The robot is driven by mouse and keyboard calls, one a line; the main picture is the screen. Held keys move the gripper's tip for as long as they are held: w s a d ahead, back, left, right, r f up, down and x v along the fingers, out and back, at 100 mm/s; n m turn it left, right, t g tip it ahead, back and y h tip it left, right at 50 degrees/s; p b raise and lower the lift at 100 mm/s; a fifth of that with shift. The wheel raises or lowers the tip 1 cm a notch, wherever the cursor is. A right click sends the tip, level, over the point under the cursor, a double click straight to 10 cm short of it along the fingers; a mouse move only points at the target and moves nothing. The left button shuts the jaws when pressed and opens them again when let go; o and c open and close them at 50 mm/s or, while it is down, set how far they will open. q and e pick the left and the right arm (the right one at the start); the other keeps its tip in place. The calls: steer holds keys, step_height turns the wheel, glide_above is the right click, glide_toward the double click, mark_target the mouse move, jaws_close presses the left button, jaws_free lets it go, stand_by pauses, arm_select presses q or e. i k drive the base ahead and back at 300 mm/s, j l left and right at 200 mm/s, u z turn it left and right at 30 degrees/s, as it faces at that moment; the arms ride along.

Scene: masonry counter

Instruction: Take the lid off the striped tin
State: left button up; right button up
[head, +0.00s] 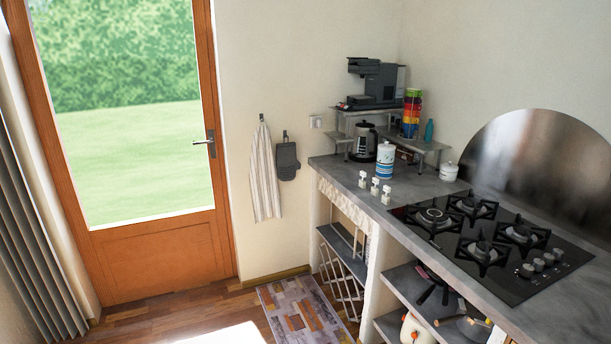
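The striped tin (385,168), blue and white, stands upright on the grey stone counter (418,190), in front of the small raised shelf. Its pale top (386,146) appears closed, with a small knob hard to make out at this size. Neither my left nor my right gripper is in view.
A black kettle (365,142) stands close behind the tin to the left. Three small white shakers (375,186) stand at the counter's front edge. A white lidded pot (449,172) and the gas hob (490,245) are to the right. A coffee machine (380,84) and colourful stacked cups (412,108) stand behind.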

mark_target(387, 146)
steer(key=i+z, duration=0.15)
steer(key=i, duration=0.3)
steer(key=i+j+z, duration=0.2)
steer(key=i, duration=0.2)
steer(key=i+j+z, duration=0.15)
steer(key=i, duration=0.3)
steer(key=i+j+z, duration=0.15)
steer(key=i, duration=0.25)
